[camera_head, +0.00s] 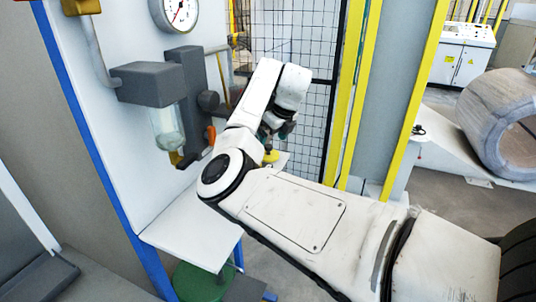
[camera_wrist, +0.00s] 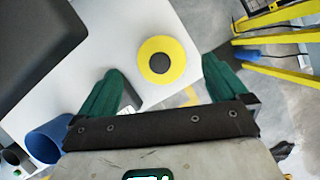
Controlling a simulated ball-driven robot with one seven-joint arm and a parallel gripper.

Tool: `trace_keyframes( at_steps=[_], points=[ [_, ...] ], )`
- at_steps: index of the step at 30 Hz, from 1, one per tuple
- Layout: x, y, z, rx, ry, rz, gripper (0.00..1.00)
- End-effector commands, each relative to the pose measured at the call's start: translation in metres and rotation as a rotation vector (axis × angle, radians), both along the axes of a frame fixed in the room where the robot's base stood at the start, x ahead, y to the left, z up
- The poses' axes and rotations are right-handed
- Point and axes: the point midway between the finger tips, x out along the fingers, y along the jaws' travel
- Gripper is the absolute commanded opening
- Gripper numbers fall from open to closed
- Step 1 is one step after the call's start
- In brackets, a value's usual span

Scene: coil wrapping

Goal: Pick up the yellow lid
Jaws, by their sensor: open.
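The yellow lid (camera_wrist: 150,46) is a round disc with a dark grey centre. In the wrist view it lies on the white shelf close to the shelf's edge. In the head view a small part of the lid (camera_head: 271,157) shows below my wrist. My gripper (camera_wrist: 160,78) is open, its two green fingers spread left and right. The lid sits between and just beyond the fingertips in the wrist view, with no finger touching it that I can see. In the head view my gripper is mostly hidden behind my arm.
The white shelf (camera_head: 195,232) joins a white panel carrying a gauge (camera_head: 175,12) and a grey filter unit with a clear bowl (camera_head: 167,128). A blue cylinder (camera_wrist: 48,142) is at lower left in the wrist view. Yellow posts (camera_head: 408,95) and a mesh fence (camera_head: 292,38) stand behind.

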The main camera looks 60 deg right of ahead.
Motion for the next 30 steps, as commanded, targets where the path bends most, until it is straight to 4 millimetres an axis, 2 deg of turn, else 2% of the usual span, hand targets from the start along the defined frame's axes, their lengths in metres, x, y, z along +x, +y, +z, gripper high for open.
trace_keyframes(
  at_steps=[6, 9, 17, 30],
  points=[
    [0.011, -0.003, -0.029, 0.003, 0.002, 0.003, 1.00],
    [0.014, -0.004, -0.037, 0.001, 0.002, 0.001, 1.00],
    [0.015, -0.005, -0.041, 0.000, 0.001, 0.001, 1.00],
    [0.015, -0.005, -0.040, 0.001, 0.001, 0.001, 0.60]
  ],
)
